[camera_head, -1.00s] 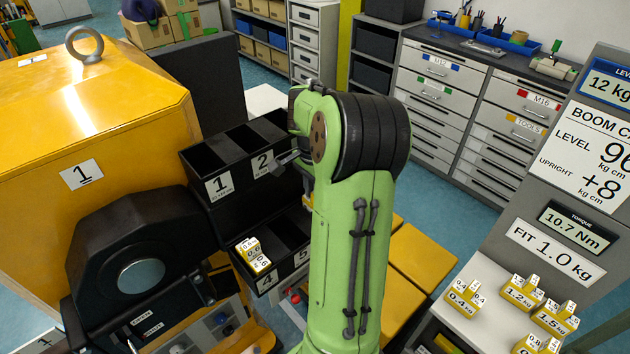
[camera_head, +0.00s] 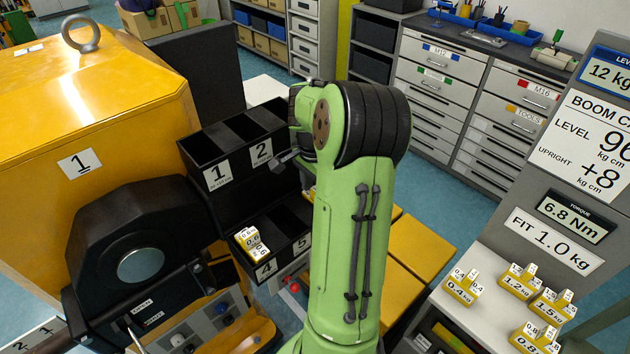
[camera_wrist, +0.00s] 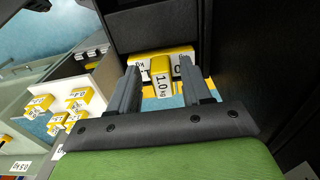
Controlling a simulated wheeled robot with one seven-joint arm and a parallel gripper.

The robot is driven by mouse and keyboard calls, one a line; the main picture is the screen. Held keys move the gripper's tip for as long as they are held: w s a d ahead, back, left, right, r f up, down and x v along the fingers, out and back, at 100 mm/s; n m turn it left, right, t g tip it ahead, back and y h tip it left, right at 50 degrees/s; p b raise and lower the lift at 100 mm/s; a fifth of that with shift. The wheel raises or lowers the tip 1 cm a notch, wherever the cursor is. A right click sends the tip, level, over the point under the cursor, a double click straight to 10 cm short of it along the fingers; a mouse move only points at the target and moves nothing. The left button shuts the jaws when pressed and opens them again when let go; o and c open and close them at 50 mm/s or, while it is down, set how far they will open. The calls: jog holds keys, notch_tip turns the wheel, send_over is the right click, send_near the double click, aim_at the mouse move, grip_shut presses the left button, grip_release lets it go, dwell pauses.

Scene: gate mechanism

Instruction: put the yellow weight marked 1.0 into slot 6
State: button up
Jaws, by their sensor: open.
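The yellow weight marked 1.0 kg (camera_wrist: 161,85) shows in the wrist view between the fingers of my open gripper (camera_wrist: 159,67). A finger stands on each side of it; I cannot tell whether they touch it. A dark panel is directly behind the weight. The black two-tier slot rack (camera_head: 222,205) shows labels 1, 2, 4 and 5. Slot 6 is not visible in the head view, and no slot number is readable in the wrist view.
A yellow weight marked 0.6 (camera_head: 254,242) sits in slot 4. Several yellow weights, including 0.4 kg (camera_head: 461,288) and 1.2 kg (camera_head: 519,283), stand on the light shelf at right. The yellow block (camera_head: 90,120) and black motor-like housing (camera_head: 135,240) flank the rack's left.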

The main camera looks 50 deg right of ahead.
notch_tip(320, 180, up, 12)
jog(key=p, duration=0.1)
jog(key=shift+a+r, duration=0.15)
